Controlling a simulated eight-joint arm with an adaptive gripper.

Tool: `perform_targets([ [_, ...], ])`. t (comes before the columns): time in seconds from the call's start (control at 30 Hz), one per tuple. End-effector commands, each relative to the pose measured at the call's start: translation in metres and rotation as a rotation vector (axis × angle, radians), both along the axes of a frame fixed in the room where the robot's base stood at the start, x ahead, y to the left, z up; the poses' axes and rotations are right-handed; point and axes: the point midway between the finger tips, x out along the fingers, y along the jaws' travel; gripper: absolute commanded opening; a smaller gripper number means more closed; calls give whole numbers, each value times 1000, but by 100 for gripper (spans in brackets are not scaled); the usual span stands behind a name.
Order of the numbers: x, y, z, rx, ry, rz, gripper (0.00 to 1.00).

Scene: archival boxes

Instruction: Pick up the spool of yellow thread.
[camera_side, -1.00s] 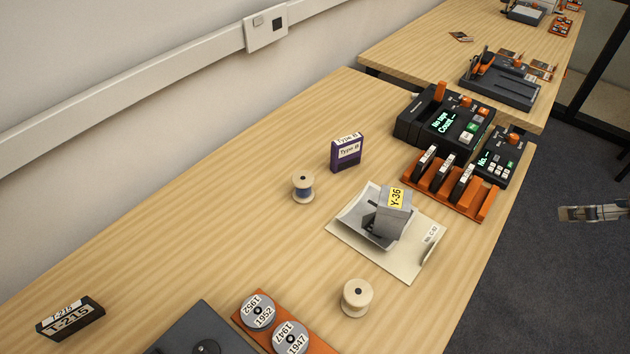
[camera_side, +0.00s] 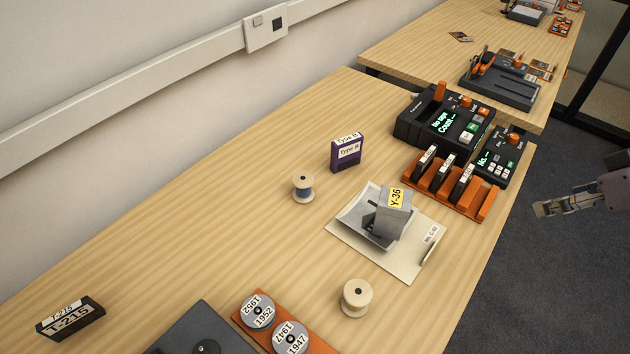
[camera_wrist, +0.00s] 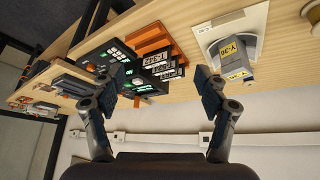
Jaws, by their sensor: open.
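A pale cream spool (camera_side: 357,298) stands upright on the near table, close to its front edge; its thread is hard to tell from the body, so I cannot be sure it is yellow. A second cream spool (camera_side: 303,187) with blue thread stands farther back. My gripper (camera_side: 540,210) is at the right in the side view, off the table's edge over the floor and well apart from both spools. In the wrist view my gripper (camera_wrist: 160,82) has its two fingers spread with nothing between them.
A cream tray (camera_side: 410,262) with a grey Y-36 box (camera_side: 393,212) lies between the spools and my gripper. An orange rack (camera_side: 477,205) of cassettes and dark machines (camera_side: 440,120) stand behind. Labelled reels (camera_side: 258,310) are left of the cream spool. Bare wood surrounds the spools.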

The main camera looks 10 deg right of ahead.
Motion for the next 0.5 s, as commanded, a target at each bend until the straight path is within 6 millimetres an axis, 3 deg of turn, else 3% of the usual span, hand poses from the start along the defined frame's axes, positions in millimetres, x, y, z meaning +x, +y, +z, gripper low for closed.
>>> perform_targets([
  [0.03,8,19,2,-15,27,72,74],
  [0.23,22,89,0,-86,133,330,74],
  [0.5,20,193,-20,-196,264,681,74],
])
